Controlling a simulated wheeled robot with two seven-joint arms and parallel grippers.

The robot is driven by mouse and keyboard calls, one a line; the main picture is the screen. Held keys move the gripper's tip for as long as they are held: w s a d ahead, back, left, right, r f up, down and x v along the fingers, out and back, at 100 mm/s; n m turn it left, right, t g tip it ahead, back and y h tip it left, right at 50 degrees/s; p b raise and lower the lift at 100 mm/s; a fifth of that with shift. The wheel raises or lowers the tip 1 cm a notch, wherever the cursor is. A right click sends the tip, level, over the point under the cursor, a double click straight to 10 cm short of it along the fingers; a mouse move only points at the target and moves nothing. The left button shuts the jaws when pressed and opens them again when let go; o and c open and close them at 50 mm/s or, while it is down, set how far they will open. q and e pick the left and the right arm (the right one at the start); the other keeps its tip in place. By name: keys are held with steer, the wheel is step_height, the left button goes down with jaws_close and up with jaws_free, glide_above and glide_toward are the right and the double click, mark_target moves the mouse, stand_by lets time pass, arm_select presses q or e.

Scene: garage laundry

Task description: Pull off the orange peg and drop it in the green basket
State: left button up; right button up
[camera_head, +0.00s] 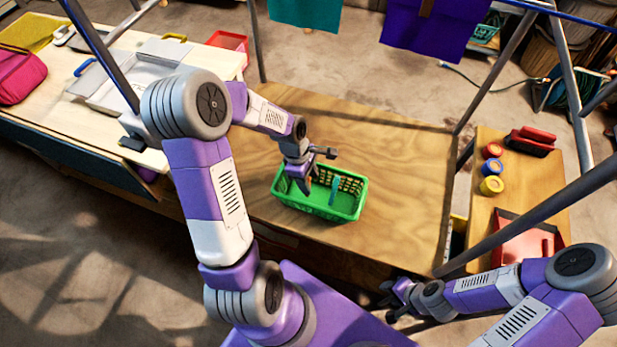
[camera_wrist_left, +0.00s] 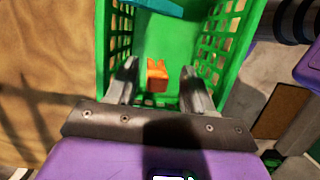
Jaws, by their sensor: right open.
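The green basket (camera_head: 318,205) stands on the wooden table, with a teal peg (camera_head: 335,190) inside. My left gripper (camera_head: 308,187) points down into its left part. In the left wrist view, the open fingers (camera_wrist_left: 159,85) are inside the basket walls (camera_wrist_left: 228,50). The orange peg (camera_wrist_left: 157,76) shows between the fingertips, with a gap on either side. Whether it touches the basket floor is hard to tell. The teal peg (camera_wrist_left: 157,8) lies beyond it. My right gripper (camera_head: 392,296) is open and empty near the table's front edge.
A teal cloth (camera_head: 305,12) and a purple cloth (camera_head: 432,30) hang from the rack; a brown peg (camera_head: 427,7) is on the purple one. Rack poles cross the right side. A side bench holds a red tray (camera_head: 520,240) and several rolls. The wooden table (camera_head: 400,180) is clear right of the basket.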

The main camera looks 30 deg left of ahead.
arm_select(q)
steer(key=shift+r, duration=0.1)
steer(key=p+v, duration=0.2)
steer(key=v, duration=0.5)
steer(key=shift+r, duration=0.2)
arm_select(e)
step_height(320, 180, up, 2)
arm_select(q)
steer(key=shift+s+f, duration=0.1)
arm_select(e)
steer(key=shift+s, duration=0.1)
